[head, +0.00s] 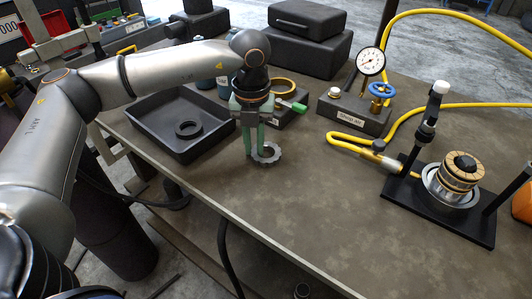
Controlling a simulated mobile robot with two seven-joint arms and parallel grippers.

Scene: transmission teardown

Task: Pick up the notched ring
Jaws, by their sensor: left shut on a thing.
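The notched ring (266,155) is a grey ring with notches around its outer edge. It is near the table's front edge, right of the black tray. My left gripper (255,148) points down with its green fingers shut on the ring's left side, which they partly hide. I cannot tell whether the ring touches the table or is just above it. My right gripper is not in view.
The black tray (150,130) holds a dark ring (188,129). A shop air block (352,118) with gauge and yellow hose stands right. A black fixture (435,215) holds a drum assembly (455,175). The front middle table is clear.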

